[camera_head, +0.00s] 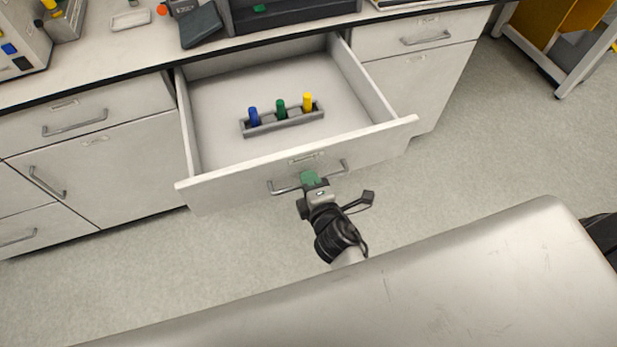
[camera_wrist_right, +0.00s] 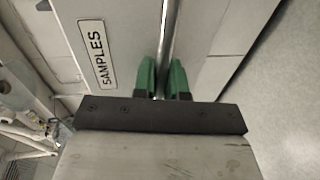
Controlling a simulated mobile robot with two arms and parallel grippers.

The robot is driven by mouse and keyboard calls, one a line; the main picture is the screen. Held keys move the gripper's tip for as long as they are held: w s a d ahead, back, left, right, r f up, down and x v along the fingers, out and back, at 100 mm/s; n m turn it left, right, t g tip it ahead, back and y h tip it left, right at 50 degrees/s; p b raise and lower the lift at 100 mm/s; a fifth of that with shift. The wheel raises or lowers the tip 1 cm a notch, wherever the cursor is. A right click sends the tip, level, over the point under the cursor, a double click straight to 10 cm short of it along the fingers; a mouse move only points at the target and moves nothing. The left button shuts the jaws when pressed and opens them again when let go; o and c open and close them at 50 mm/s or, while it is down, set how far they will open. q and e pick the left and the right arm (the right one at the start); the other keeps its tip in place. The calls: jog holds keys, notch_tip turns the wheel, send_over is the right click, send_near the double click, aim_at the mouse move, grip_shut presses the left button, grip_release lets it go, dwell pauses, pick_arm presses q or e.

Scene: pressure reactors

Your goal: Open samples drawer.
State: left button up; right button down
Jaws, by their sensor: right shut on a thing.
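The samples drawer (camera_head: 370,142) is pulled well out of the bench in the head view. Inside it lies a grey rack (camera_head: 284,123) holding a blue, a green and a yellow tube. My right gripper (camera_head: 310,177) is at the middle of the drawer's bar handle (camera_head: 285,190). In the right wrist view the green fingers (camera_wrist_right: 164,80) of my right gripper are shut on the handle bar (camera_wrist_right: 170,35), one on each side. A label reading SAMPLES (camera_wrist_right: 92,52) shows on the drawer front beside them. My left gripper is not in view.
Closed drawers with bar handles flank it at left (camera_head: 75,122) and right (camera_head: 425,39). The benchtop (camera_head: 100,68) above carries equipment. Grey floor (camera_head: 480,140) is clear in front and to the right. A metal frame with an orange panel (camera_head: 572,25) stands at far right.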

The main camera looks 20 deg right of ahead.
jog(key=shift+s, duration=0.15)
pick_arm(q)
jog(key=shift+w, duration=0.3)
pick_arm(e)
jog(key=c, duration=1.2)
grip_release()
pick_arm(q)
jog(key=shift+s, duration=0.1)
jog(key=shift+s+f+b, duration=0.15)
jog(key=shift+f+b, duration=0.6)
pick_arm(e)
jog(key=v, duration=1)
jog(key=shift+s, duration=0.35)
